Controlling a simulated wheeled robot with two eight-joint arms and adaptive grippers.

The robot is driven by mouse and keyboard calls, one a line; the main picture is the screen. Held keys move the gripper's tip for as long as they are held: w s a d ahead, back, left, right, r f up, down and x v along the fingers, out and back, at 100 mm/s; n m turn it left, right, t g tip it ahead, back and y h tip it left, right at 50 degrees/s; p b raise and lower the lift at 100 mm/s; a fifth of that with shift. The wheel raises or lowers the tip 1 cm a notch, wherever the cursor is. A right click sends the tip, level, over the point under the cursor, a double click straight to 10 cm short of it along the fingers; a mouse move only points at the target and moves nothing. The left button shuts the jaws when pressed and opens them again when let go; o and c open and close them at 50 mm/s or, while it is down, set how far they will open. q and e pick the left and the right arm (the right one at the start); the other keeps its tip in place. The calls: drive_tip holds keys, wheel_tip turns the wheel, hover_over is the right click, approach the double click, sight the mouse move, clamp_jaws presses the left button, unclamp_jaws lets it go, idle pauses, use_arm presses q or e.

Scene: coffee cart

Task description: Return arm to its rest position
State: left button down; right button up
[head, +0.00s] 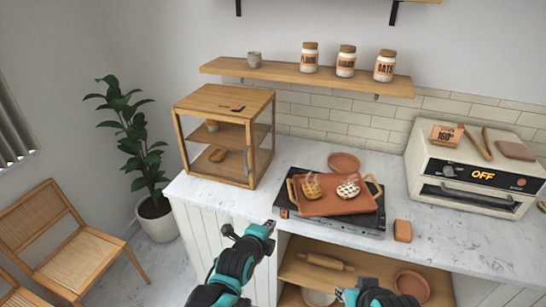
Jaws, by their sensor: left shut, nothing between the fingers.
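My left gripper (268,226) is shut and empty. It is in front of the counter's front edge, left of the shelf opening below, and its black and teal arm comes up from the bottom of the head view. Only a small black and teal part of my right arm shows at the bottom edge, right of the middle. My right gripper's fingers are not visible.
A terracotta tray (325,208) with two pastries sits on a black hob (358,222) on the marble counter (450,235). A wooden cabinet (262,150) stands left, a white oven (440,165) right. An open shelf (375,270) lies below the counter. Chairs (75,240) stand left.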

use_arm(q)
drive_tip(key=s+a+n+g+y, duration=0.3)
drive_tip(key=s+a+n+g, duration=0.1)
drive_tip(key=s+a+n, duration=1.2)
drive_tip(key=s+n, duration=0.4)
drive_tip(key=n, duration=0.1)
drive_tip(key=shift+r+n+y, duration=0.2)
drive_tip(key=shift+n+y, duration=0.1)
drive_tip(key=shift+y, duration=0.1)
